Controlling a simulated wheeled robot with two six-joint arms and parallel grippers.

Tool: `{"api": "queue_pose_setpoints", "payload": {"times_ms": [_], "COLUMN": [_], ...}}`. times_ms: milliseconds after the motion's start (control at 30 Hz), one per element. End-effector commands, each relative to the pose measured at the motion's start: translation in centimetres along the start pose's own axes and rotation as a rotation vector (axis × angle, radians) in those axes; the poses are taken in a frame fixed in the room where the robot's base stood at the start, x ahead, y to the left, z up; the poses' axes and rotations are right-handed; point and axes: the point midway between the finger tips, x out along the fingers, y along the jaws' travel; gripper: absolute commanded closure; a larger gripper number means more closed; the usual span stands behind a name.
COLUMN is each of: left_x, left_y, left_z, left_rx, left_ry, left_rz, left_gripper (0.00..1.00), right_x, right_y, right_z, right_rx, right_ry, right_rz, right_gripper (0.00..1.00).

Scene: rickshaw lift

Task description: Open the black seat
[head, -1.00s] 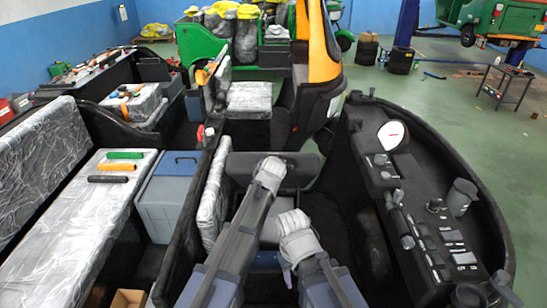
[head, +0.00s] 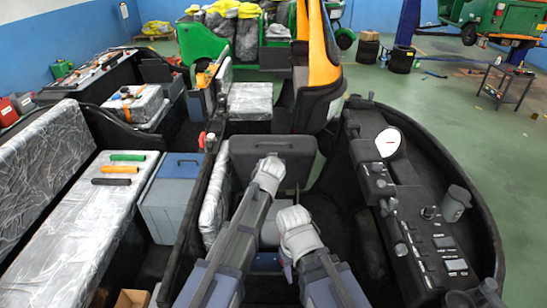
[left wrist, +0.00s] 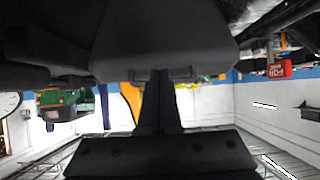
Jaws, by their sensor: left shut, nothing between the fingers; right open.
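The black seat (head: 272,153) is a dark panel tilted up toward me in the middle of the head view, at the front of the cab. My left arm reaches up to its lower edge, with the pale wrist in front of it. My left gripper is shut and empty; its fingers are mostly hidden in the head view. The left wrist view shows dark surfaces very close, and I cannot tell where the fingers touch. My right gripper (head: 286,266) is open and empty, low below the seat and beside the left arm, partly hidden by its pale wrist.
A curved black dashboard with a white round gauge (head: 388,142) closes off the right side. A plastic-wrapped seat back (head: 214,197) stands close on the left. Beyond it are a grey-blue box (head: 170,205) and a wrapped bench (head: 75,240). Green floor lies beyond the dashboard.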

Motion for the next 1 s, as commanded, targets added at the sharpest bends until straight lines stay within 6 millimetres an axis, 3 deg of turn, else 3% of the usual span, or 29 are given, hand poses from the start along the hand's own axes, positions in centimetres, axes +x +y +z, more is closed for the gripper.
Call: {"api": "queue_pose_setpoints", "payload": {"times_ms": [33, 200, 533, 633, 767, 900, 1000], "left_x": [-1.9, -4.4, -4.9, -5.2, -6.7, -9.7, -11.8], "left_y": [-0.1, 0.0, 0.0, -1.1, -5.4, -10.2, -12.0], "left_z": [0.2, 0.9, 1.1, 1.9, 5.8, 11.6, 14.5], "left_rx": [0.001, 0.001, 0.000, -0.002, -0.003, -0.003, -0.001], "left_ry": [0.000, 0.000, -0.001, -0.030, -0.175, -0.404, -0.530], "left_rz": [0.001, 0.001, -0.001, -0.016, -0.077, -0.120, -0.119], "left_gripper": [1.00, 1.00, 1.00, 1.00, 1.00, 1.00, 1.00], "right_x": [-0.8, -1.6, -1.6, -1.6, -1.6, -1.6, -1.6], "right_y": [0.1, 0.1, 0.1, 0.1, 0.1, 0.1, 0.1], "right_z": [0.1, 0.1, 0.1, 0.1, 0.1, 0.1, 0.1], "right_rx": [0.000, -0.001, -0.001, -0.001, -0.001, -0.001, -0.001], "right_ry": [0.000, 0.000, 0.000, 0.000, 0.000, 0.000, 0.000], "right_rz": [0.000, 0.000, 0.000, 0.000, 0.000, 0.000, 0.000], "right_gripper": [0.50, 0.50, 0.50, 0.50, 0.50, 0.50, 0.50]}}
